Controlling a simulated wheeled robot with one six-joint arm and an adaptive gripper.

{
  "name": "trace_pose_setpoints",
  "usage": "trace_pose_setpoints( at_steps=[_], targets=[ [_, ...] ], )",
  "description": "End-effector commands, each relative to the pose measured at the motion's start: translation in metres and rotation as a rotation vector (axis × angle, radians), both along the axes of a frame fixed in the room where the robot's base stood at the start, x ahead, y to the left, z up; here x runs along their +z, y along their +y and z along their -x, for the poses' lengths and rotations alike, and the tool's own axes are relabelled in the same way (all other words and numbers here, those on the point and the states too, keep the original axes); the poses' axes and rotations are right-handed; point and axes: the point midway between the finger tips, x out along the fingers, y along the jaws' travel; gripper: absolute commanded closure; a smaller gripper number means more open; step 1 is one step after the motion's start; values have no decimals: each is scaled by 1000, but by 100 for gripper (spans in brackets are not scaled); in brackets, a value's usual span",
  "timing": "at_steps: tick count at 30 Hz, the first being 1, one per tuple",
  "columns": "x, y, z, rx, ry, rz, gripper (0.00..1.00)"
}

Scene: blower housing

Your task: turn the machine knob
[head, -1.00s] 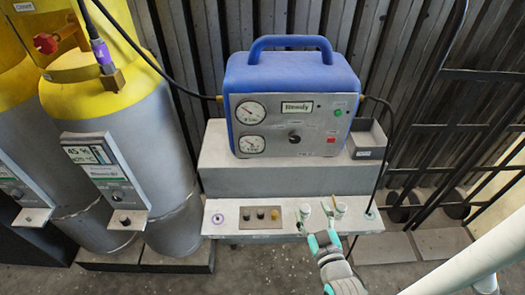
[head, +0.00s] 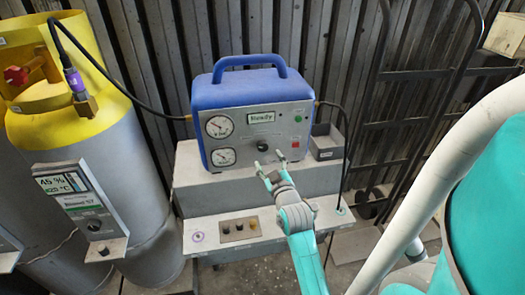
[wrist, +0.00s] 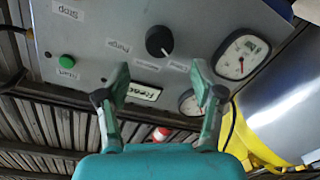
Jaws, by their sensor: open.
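The blue machine (head: 248,95) stands on a grey step with its grey front panel facing me. Its black knob (head: 262,145) sits mid-panel, below a small display. In the wrist view the panel appears upside down, and the knob (wrist: 159,40) has a white mark pointing to the lower right, with small labels around it. My gripper (head: 269,161) is open and empty in front of the panel, just below the knob in the head view. In the wrist view my gripper's two fingertips (wrist: 159,72) lie left and right of the knob's line, apart from it.
Two round gauges (head: 220,127) are left of the knob. A green button (wrist: 67,61) and a red one (head: 295,143) are on the panel. A grey box (head: 325,146) stands right of the machine. A lower shelf (head: 200,220) has small knobs. A yellow-topped cylinder (head: 120,185) stands left.

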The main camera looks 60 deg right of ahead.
Motion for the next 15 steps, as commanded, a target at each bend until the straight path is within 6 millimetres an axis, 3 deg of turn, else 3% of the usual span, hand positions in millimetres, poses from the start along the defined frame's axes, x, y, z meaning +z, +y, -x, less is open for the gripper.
trace_pose_setpoints(
  at_steps=[6,15],
  targets=[
    [0,-25,-25,0,-1,1,33],
    [0,-45,-45,1,0,0,33]
  ],
)
